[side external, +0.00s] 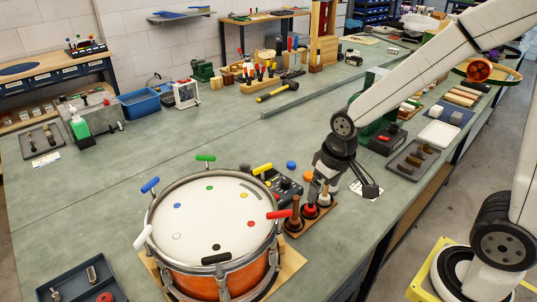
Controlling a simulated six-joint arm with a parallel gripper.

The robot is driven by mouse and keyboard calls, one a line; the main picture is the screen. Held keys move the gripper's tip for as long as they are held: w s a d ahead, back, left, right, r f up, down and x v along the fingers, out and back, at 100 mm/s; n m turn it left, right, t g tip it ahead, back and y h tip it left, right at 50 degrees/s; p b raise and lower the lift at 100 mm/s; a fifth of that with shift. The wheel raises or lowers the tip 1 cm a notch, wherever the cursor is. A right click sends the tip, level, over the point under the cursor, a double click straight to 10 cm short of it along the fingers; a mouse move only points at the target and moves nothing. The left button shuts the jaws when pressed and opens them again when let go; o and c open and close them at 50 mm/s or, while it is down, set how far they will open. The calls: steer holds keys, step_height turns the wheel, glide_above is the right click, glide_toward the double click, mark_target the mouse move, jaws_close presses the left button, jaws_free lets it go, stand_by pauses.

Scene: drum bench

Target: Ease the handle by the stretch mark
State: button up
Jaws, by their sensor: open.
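A round drum (205,225) with a pale head and an orange shell stands at the front of the bench. Around its rim are coloured handles: blue (150,185), green (205,158), yellow (262,168), red (279,214), white (143,237) and black (216,259). Small coloured dots lie on the head near them. A dark curved mark (258,189), which may be the stretch mark, lies on the head close to the yellow handle. My gripper (322,193) is open, right of the drum, low over a small tool stand. Its fingertips are small and partly hidden against the tools.
The wooden stand (297,229) holds upright tools beside the drum. A dark control box (287,187) is behind it. A dark tray (80,284) with small parts lies front left. The bench's middle is clear.

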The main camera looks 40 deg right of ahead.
step_height(320, 180, up, 8)
steer(key=m+g, duration=0.1)
steer(key=g, duration=0.1)
glide_above(263, 166)
steer(key=shift+s+d+r, duration=0.1)
steer(key=shift+s+d, duration=0.05)
steer(key=shift+s, duration=0.1)
steer(key=shift+w+a+r, duration=0.2)
steer(key=shift+w+r, duration=0.05)
steer(key=shift+r, duration=0.05)
steer(key=shift+f, duration=0.1)
steer(key=shift+f, duration=3.85)
steer(key=shift+c, duration=0.2)
steer(key=c, duration=1.1)
